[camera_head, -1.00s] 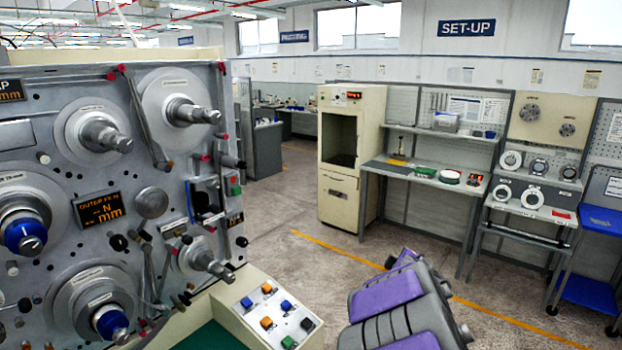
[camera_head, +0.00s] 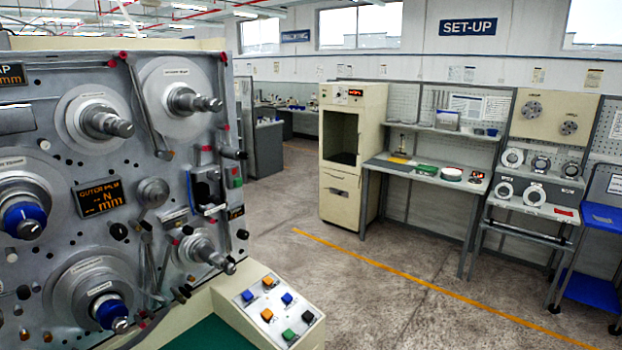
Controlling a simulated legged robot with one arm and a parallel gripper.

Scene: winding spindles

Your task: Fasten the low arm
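The grey winding machine panel (camera_head: 150,65) fills the left side. A long thin arm (camera_head: 142,105) hangs at the top between two spindles. Lower down, thin levers (camera_head: 150,262) stand between the blue-capped lower spindle (camera_head: 108,310) and a bare metal spindle (camera_head: 205,250). I take these levers to be the low arm; whether it is fastened cannot be told. A dark latch-like block (camera_head: 205,190) sits near the panel's right edge. My gripper is not in view.
A sloped button box (camera_head: 275,308) juts out at the panel's lower right. Beyond open floor (camera_head: 400,290) with a yellow line stand a cream cabinet (camera_head: 348,205), a workbench (camera_head: 425,172) and a gauge table (camera_head: 530,205).

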